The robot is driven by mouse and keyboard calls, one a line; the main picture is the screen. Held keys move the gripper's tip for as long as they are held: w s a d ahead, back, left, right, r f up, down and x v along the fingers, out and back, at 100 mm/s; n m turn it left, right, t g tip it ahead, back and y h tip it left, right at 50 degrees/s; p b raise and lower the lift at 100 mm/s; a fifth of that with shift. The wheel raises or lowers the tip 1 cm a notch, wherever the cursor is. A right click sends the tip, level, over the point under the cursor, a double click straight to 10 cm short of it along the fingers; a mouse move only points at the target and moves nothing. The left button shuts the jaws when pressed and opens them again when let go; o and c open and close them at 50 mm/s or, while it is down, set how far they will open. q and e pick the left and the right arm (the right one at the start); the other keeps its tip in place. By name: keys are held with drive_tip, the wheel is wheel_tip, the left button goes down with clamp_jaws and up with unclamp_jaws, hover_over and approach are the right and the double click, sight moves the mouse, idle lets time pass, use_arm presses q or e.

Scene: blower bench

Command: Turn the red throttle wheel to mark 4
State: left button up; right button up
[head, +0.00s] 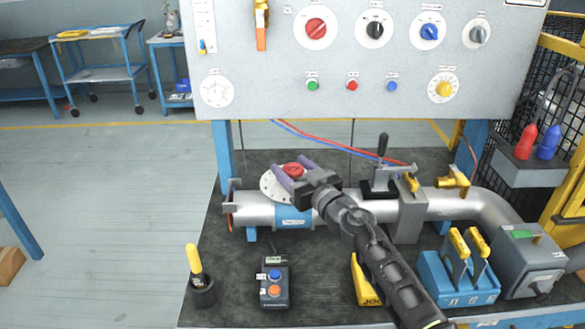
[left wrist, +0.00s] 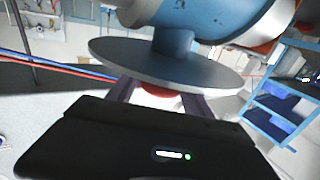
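The red throttle wheel (head: 293,169) sits on a pale round dial plate (head: 270,187) on top of the steel pipe. My left gripper (head: 296,171) reaches over the plate with its two purple-grey fingers on either side of the wheel. In the left wrist view, the red wheel (left wrist: 156,88) shows between the spread fingers (left wrist: 158,95), close under the grey plate (left wrist: 165,66). The fingers look apart; I cannot make out firm contact. The dial's marks and pointer are too small or hidden to read. My right gripper is out of view.
A clamp with a black upright handle (head: 382,150) stands on the pipe right of the wheel. A control panel (head: 350,60) rises behind. A pendant box (head: 274,283), a yellow-handled tool in a cup (head: 196,265) and a blue lever block (head: 460,280) stand in front.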

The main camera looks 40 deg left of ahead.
use_arm(q)
drive_tip(key=c, duration=1)
drive_tip(key=shift+c, duration=0.2)
